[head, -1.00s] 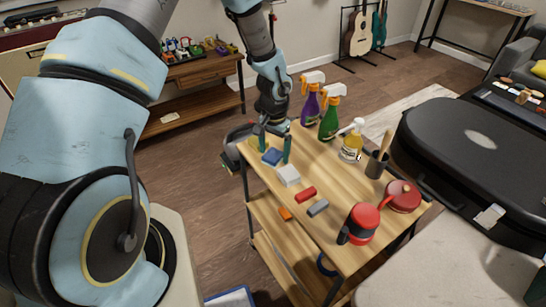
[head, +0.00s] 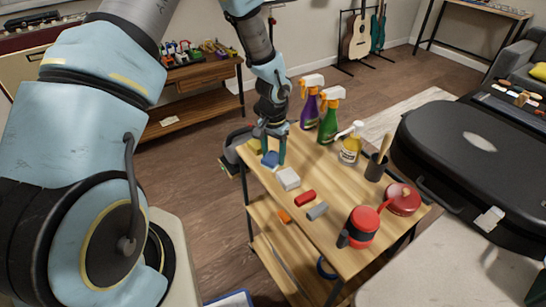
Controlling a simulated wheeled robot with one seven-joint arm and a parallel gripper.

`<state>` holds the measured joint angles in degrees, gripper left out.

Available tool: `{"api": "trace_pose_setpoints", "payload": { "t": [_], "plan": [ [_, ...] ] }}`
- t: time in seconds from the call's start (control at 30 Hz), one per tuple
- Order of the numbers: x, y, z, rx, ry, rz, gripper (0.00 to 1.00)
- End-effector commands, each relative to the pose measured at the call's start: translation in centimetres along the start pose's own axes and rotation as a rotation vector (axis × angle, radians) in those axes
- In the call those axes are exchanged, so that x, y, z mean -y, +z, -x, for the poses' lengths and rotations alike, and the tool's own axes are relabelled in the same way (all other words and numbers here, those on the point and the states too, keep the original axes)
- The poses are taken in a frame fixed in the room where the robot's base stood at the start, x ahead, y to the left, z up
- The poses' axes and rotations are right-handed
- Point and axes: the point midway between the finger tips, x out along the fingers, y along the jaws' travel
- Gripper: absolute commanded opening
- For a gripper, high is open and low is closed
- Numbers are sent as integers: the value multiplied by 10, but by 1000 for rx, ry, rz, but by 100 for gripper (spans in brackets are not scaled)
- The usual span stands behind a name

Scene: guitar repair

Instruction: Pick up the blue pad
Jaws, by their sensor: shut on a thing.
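The blue pad (head: 270,159) is near the left end of the wooden cart top (head: 330,178) in the head view. My gripper (head: 271,153) points down over it, with its fingers shut on the pad from its two sides. I cannot tell whether the pad is lifted off the wood. A white pad (head: 288,178) lies just in front of it, and a yellow-green pad (head: 254,146) lies just behind and left of my gripper.
Purple (head: 310,110), green (head: 329,122) and yellow (head: 350,146) spray bottles stand behind on the right. A dark cup (head: 376,167), red (head: 305,198) and grey (head: 318,211) blocks, a red-black container (head: 359,228) and a red tin (head: 403,199) share the top. A black case (head: 470,150) stands right.

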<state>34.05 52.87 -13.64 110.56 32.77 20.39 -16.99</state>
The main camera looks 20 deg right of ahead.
Motion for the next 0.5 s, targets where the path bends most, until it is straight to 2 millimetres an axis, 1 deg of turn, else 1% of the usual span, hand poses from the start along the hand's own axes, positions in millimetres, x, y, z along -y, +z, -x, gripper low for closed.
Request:
{"api": "trace_pose_setpoints", "payload": {
  "t": [0.13,0.23,0.5],
  "plan": [
    [0,-1,8,-2,0,1,1],
    [1,-1,19,-3,-1,1,1],
    [1,-1,67,-4,-1,2,1]
  ]
}}
